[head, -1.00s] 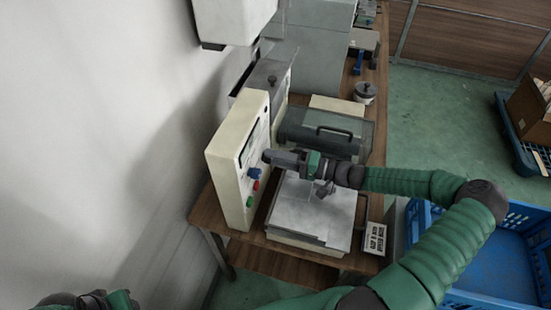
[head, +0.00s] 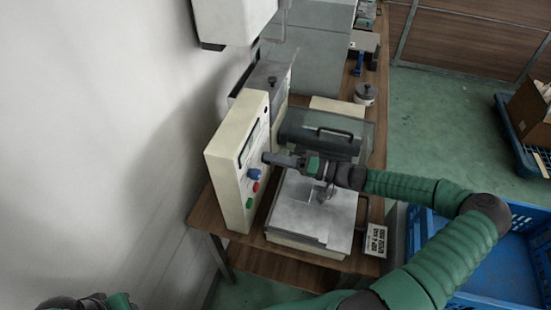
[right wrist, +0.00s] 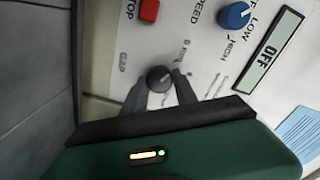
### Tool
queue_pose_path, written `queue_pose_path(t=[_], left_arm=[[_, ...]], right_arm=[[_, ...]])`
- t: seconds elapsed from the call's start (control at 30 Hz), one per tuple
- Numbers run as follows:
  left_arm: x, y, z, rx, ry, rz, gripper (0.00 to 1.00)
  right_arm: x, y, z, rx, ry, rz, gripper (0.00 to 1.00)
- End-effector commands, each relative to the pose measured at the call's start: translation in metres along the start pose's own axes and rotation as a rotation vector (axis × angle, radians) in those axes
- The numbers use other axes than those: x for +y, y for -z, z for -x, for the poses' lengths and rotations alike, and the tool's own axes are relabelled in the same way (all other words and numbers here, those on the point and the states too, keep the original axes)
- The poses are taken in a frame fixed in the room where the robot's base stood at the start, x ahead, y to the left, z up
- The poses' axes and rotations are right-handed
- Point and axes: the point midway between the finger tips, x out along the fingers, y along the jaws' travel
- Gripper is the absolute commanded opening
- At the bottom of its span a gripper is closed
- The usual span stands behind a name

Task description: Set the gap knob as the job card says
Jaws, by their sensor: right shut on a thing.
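The gap knob (right wrist: 159,79) is a small dark round knob on the cream control panel (head: 226,172), beside the word GAP in the right wrist view. My right gripper (head: 268,158) reaches the panel face from the right. In the right wrist view its two fingers (right wrist: 159,88) are shut on the knob, one on each side. The knob's pointer is too dark to read.
A blue speed knob (right wrist: 234,15), a red STOP button (right wrist: 149,10) and a display reading OFF (right wrist: 268,50) are near on the panel. A green button (head: 250,202) is lower. A flat metal plate (head: 300,225) lies below my arm. A blue crate (head: 490,270) is at right.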

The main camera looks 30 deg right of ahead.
Motion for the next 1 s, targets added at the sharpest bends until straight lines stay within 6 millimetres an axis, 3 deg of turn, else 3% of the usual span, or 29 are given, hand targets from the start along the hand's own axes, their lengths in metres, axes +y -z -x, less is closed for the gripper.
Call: queue_pose_path(t=[0.07,0.1,0.23,0.57,0.9,1.0], left_arm=[[0.000,0.000,-0.001,0.000,0.000,0.000,0.36],[0.000,0.000,-0.001,0.000,0.000,0.000,0.36],[0.000,0.000,-0.001,0.000,0.000,0.000,0.36],[0.000,0.000,-0.001,0.000,0.000,0.000,0.36],[0.000,-0.001,-0.006,0.000,0.000,0.000,0.36],[0.000,-0.002,-0.006,0.000,0.000,0.000,0.36]], right_arm=[[0.004,-0.005,0.000,-0.007,-0.009,-0.003,0.00],[0.004,-0.005,0.000,-0.007,-0.009,-0.003,0.39],[0.003,-0.004,0.000,-0.005,-0.007,-0.002,0.56],[0.002,-0.002,0.004,-0.001,-0.004,-0.002,0.56],[0.005,-0.001,0.065,-0.001,-0.007,-0.002,0.56],[0.005,-0.002,0.074,-0.003,-0.005,-0.003,0.56]])
